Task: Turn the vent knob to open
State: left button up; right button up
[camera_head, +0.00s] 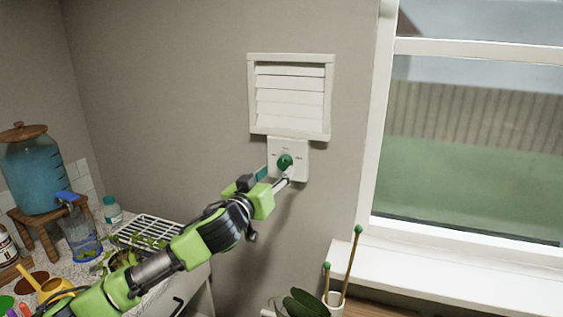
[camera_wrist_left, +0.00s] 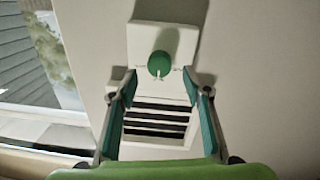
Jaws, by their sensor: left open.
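The green round vent knob (camera_head: 285,161) sits on a white plate (camera_head: 302,172) below the louvred vent (camera_head: 290,97) on the wall. The wrist view shows the knob (camera_wrist_left: 159,63) with a small pale mark at its lower edge and tiny, unreadable labels on both sides. There the vent (camera_wrist_left: 157,122) appears below the knob, with dark bands between pale slats. My left gripper (camera_head: 276,178) is open just in front of the plate. Its fingertips (camera_wrist_left: 160,80) stand apart on either side of the knob, with no contact visible. My right gripper is not in view.
A window (camera_head: 475,130) with a white sill (camera_head: 450,275) is to the right. The wall around the vent is bare.

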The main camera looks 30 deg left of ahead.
aim_at(283, 165)
pick_arm(q)
jog(key=w, duration=0.1)
jog(key=w+p, duration=0.1)
jog(key=w, duration=0.1)
jog(key=shift+w+a+r, duration=0.15)
jog(key=shift+w+a, duration=0.15)
jog(key=shift+a, duration=0.05)
jog(key=shift+w, duration=0.45)
jog(key=shift+s, duration=0.1)
jog(key=c, duration=1.1)
